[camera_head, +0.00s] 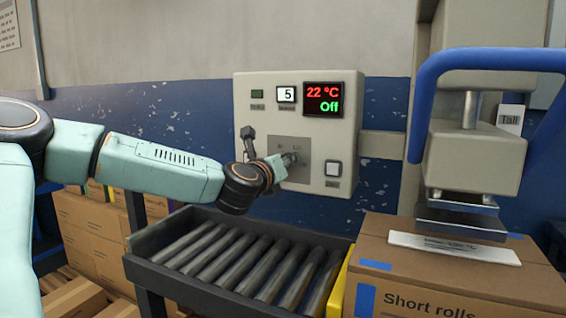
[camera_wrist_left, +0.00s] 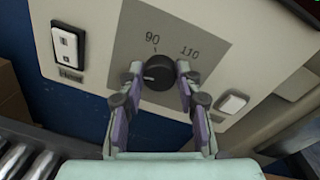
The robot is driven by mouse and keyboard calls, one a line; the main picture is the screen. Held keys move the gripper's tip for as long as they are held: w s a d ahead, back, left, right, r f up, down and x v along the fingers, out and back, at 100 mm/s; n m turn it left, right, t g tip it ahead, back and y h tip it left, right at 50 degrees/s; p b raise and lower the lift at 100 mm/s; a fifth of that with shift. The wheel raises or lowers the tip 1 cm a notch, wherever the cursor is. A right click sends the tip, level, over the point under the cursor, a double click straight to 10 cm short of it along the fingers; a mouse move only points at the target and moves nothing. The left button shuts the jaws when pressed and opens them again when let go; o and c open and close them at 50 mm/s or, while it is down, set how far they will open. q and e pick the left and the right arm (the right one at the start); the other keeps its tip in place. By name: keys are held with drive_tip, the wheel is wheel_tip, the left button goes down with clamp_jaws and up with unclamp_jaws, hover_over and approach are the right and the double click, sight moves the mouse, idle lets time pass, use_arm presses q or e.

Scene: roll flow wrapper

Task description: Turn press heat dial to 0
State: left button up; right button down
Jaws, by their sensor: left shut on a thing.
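The black heat dial (camera_wrist_left: 158,72) sits on a grey plate (camera_wrist_left: 210,25) marked 90 and 110 in the left wrist view. My left gripper (camera_wrist_left: 158,76) is shut on the dial, one finger at each side. A 0 mark is not visible, and the dial's pointer is unclear. In the head view my left gripper (camera_head: 284,162) reaches the plate from the left and partly hides the dial. The display (camera_head: 323,99) reads 22 °C in red and Off in green. My right gripper is not in view.
A roller conveyor (camera_head: 225,250) lies below. The press (camera_head: 470,150) with a blue handle (camera_head: 490,60) stands right, over a cardboard box (camera_head: 450,275).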

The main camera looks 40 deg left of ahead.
use_arm(q)
drive_tip(key=shift+d+f, duration=0.15)
drive_tip(key=shift+f, duration=0.15)
drive_tip(key=o, duration=1.1)
drive_tip(key=shift+r, duration=0.2)
drive_tip(key=shift+o, duration=0.2)
